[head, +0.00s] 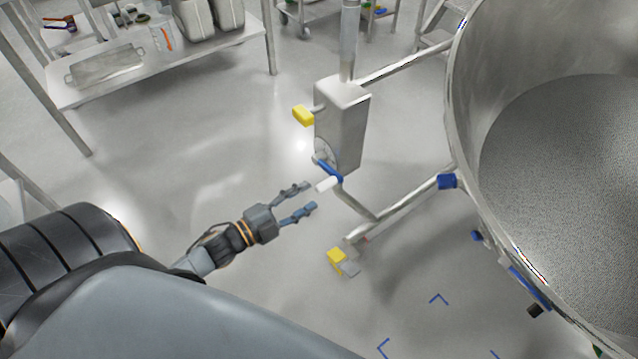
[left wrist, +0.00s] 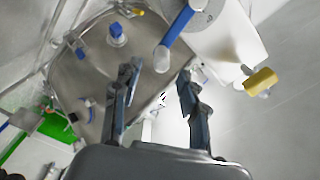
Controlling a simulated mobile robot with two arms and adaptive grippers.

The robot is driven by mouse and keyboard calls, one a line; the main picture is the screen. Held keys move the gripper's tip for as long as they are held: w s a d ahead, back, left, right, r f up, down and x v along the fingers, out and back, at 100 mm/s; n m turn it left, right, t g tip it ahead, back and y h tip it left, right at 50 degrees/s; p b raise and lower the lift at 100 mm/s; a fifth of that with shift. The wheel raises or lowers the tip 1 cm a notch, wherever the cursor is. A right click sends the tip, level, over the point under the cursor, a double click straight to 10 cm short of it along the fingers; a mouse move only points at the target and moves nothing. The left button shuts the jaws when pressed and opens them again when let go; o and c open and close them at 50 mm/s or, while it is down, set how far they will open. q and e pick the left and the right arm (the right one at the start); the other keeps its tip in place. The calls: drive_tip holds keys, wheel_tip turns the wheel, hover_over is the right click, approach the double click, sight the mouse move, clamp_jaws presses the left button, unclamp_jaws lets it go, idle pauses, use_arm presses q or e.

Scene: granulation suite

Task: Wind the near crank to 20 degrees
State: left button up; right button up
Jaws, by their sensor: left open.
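The crank shows in the head view as a blue arm (head: 329,171) on the lower side of a grey gearbox (head: 343,125), with a white handle (head: 327,184) at its end. In the left wrist view the blue crank arm (left wrist: 178,25) runs down to the white handle (left wrist: 162,59), which appears just beyond and between my fingers. My left gripper (head: 308,199) is open and empty, its fingertips close to the handle and pointing at it. I cannot tell whether they touch. My right gripper is not in view.
A yellow knob (head: 303,116) sticks out from the gearbox's left side. A large steel bowl of grey granules (head: 560,150) stands at the right on a tubular frame. A yellow pedal (head: 337,256) is near the floor. A bench (head: 165,72) stands at upper left. Floor left of the gearbox is clear.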

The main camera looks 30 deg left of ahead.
use_arm(q)
drive_tip(key=v, duration=0.5)
drive_tip(key=shift+s, duration=0.2)
drive_tip(key=shift+a+f, duration=0.1)
